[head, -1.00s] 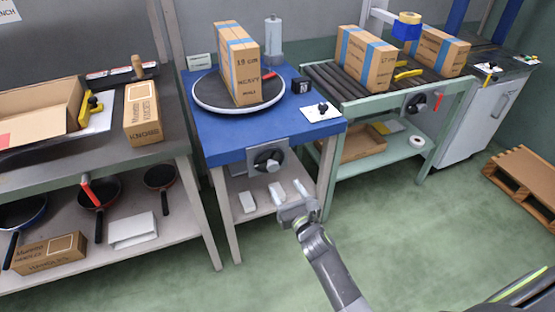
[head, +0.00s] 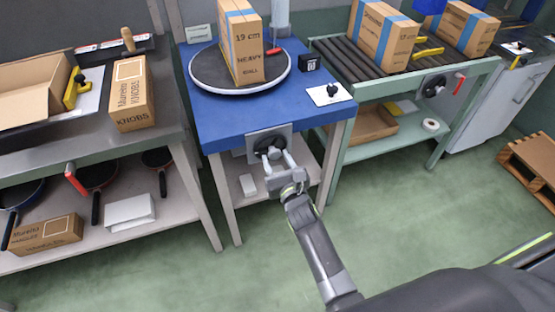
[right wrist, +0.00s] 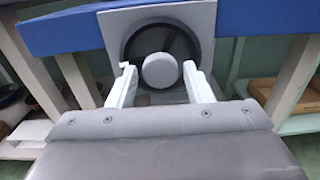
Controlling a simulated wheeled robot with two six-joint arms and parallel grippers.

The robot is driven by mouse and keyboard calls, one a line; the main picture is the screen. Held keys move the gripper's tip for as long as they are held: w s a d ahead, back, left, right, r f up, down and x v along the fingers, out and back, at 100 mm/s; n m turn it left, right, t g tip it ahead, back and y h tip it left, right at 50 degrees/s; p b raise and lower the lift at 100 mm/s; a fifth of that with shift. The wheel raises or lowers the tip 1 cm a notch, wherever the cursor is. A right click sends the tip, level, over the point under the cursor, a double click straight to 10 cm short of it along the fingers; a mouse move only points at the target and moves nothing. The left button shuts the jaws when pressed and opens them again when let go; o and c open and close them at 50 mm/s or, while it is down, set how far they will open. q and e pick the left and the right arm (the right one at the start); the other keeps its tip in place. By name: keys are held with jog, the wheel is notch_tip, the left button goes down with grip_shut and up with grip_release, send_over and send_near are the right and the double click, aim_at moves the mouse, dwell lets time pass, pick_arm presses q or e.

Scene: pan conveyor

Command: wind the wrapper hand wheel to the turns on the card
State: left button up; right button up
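The wrapper hand wheel (head: 268,144) is a dark wheel on a grey plate at the front of the blue wrapper table (head: 221,131). In the right wrist view the dark wheel (right wrist: 136,45) has a pale round hub (right wrist: 160,70). My right gripper (head: 276,160) is at the wheel, its two white fingers apart. In the right wrist view the gripper (right wrist: 158,72) has one finger on each side of the hub; contact cannot be told. A small sign (head: 198,33) stands at the table's back left, its writing unreadable. My left gripper is out of view.
A tall carton (head: 245,50) stands on the round turntable (head: 205,82). A black counter box (head: 309,62) and a knob plate (head: 328,95) are beside it. A roller conveyor (head: 335,60) with cartons is at right. Green floor in front is clear.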

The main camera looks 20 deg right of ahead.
jog(key=c, duration=0.7)
jog(key=shift+o, duration=0.2)
jog(key=shift+m, duration=0.4)
